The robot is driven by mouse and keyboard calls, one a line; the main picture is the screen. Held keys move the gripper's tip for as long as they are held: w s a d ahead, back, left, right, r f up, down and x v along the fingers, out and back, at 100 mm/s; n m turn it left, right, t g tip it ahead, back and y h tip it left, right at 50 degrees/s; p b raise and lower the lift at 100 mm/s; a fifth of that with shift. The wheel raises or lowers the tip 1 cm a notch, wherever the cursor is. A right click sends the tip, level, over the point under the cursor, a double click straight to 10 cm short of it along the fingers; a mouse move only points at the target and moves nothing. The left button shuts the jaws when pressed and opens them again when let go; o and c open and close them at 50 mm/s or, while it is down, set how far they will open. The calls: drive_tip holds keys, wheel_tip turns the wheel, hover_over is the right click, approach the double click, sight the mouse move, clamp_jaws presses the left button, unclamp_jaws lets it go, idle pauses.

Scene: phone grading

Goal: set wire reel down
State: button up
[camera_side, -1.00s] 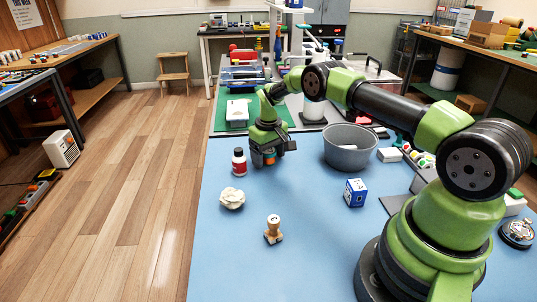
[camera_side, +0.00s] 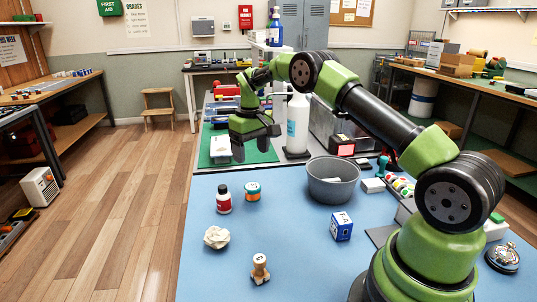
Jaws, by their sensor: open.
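A grey bowl (camera_side: 332,191) stands right of the reel, with a blue box (camera_side: 341,227) in front of it. Crumpled paper (camera_side: 217,237) and a wooden stamp (camera_side: 260,269) lie nearer. A white bottle (camera_side: 298,125) stands behind. The front middle of the table is clear.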

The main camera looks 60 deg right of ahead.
drive_tip(key=s+a+r+t, duration=0.2)
drive_tip(key=s+a+r, duration=0.25)
drive_tip(key=r, duration=0.45)
drive_tip(key=s+a+r+t, duration=0.1)
drive_tip(key=s+a+r, duration=0.4)
drive_tip(key=r, duration=0.4)
drive_tip(key=s+a+m+t+y, duration=0.1)
drive_tip(key=s+a, duration=0.3)
drive_tip(key=s, duration=0.5)
drive_tip(key=s+a+t+y, duration=0.1)
drive_tip(key=s+a+t, duration=0.2)
drive_tip(key=s, duration=0.5)
drive_tip(key=shift+s+a+m, duration=0.35)
drive_tip(key=shift+a+m, duration=0.05)
